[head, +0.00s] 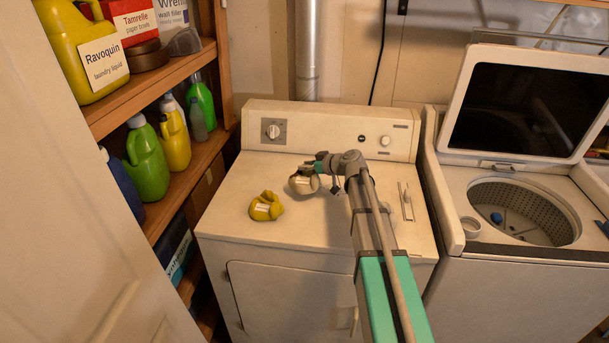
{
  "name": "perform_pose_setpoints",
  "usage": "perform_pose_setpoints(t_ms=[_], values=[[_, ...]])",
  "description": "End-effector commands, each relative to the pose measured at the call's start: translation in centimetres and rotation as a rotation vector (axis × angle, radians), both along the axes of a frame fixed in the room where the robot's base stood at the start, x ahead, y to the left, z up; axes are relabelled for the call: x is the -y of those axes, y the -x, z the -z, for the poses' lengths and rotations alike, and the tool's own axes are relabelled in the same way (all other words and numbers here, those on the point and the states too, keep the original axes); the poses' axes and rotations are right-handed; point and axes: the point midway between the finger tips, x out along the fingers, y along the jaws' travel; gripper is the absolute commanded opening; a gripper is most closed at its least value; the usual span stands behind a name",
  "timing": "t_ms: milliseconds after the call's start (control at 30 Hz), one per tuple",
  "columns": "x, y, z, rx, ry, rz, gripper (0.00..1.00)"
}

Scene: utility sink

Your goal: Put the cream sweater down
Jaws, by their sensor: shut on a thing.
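A small cream bundle, which looks like the cream sweater (302,185), is at my gripper (312,174) over the white dryer's top (240,180). My gripper is shut on it from its upper right side. The bundle has a pale label patch on it. I cannot tell whether its underside touches the dryer top. A yellow folded bundle (266,207) with a white label lies on the dryer top to the left and nearer the front. The fingertips are small and partly hidden by the wrist.
An open top-loading washer (520,205) with raised lid stands at the right, a blue thing in its drum. Wooden shelves (165,75) with bottles and boxes line the left. A white door (70,220) is at the near left. The dryer top's left rear is clear.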

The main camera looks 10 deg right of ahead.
Motion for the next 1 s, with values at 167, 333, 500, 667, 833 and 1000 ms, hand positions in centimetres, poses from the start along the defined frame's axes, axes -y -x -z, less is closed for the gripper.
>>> perform_pose_setpoints(t_ms=[167, 333, 500, 667, 833, 1000], values=[[0.0, -0.6, 0.9, 0.000, 0.000, -0.001, 0.00], [-0.1, -0.8, 2.3, 0.000, 0.000, -0.001, 0.00], [-0.1, -0.8, 3.6, 0.000, 0.000, -0.001, 0.00], [-0.1, -0.8, 4.0, 0.000, 0.000, -0.001, 0.00], [-0.1, -0.8, 4.0, 0.000, 0.000, -0.001, 0.00], [-0.2, -0.8, 4.0, 0.000, 0.000, -0.001, 0.00]])
